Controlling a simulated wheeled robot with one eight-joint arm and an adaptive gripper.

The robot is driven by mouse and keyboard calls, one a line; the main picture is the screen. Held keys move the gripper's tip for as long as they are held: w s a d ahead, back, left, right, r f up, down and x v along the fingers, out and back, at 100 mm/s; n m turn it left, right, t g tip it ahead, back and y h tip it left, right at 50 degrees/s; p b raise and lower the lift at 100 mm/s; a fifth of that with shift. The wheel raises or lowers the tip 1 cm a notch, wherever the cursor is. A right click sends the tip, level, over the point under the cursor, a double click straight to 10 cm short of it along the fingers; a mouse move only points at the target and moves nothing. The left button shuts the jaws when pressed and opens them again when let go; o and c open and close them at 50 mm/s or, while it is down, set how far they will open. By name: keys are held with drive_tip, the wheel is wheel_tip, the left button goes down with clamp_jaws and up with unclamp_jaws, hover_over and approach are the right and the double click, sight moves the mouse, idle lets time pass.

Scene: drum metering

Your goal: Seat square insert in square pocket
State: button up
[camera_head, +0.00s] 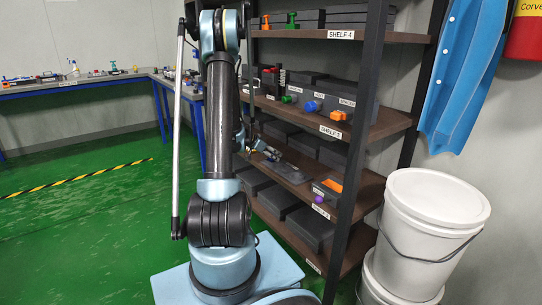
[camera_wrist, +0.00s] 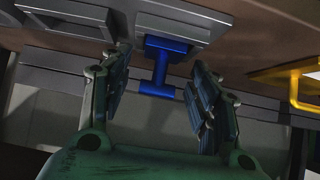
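In the wrist view my gripper (camera_wrist: 162,62) is open, with its two fingers apart and nothing between the pads that they touch. A blue piece with a T-shaped handle (camera_wrist: 158,90) shows between and beyond the fingertips. Its wider blue part (camera_wrist: 185,25) meets a grey block (camera_wrist: 75,12). I cannot tell whether this blue piece is the square insert, and no square pocket can be made out. In the head view my gripper (camera_head: 268,152) is small and partly hidden at the shelf level below SHELF 3.
A yellow handle (camera_wrist: 296,88) stands right of my gripper. The shelf rack (camera_head: 356,140) holds dark boxes and coloured knobs, with boards close above and below my gripper. White buckets (camera_head: 430,225) stand at the right. Green floor (camera_head: 90,220) is open at left.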

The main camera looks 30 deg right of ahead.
drive_tip(key=v, duration=1.2)
idle(0.6)
drive_tip(key=s+a+r+n+t+y, duration=0.1)
drive_tip(key=s+a+r+n+y, duration=0.2)
drive_tip(key=s+a, duration=0.5)
drive_tip(key=s+a+r+n+y, duration=0.25)
drive_tip(key=s+a+n, duration=0.2)
drive_tip(key=a, duration=0.65)
drive_tip(key=s+a+f+n+y, duration=0.2)
drive_tip(key=s+a+n, duration=0.3)
drive_tip(key=s+a, duration=0.3)
drive_tip(key=s+a+f+n+y, duration=0.2)
drive_tip(key=s+a+n, duration=0.2)
drive_tip(key=s+a, duration=0.5)
drive_tip(key=shift+s+f+n+y, duration=0.35)
drive_tip(key=shift+s+f, duration=0.05)
drive_tip(key=shift+s, duration=0.3)
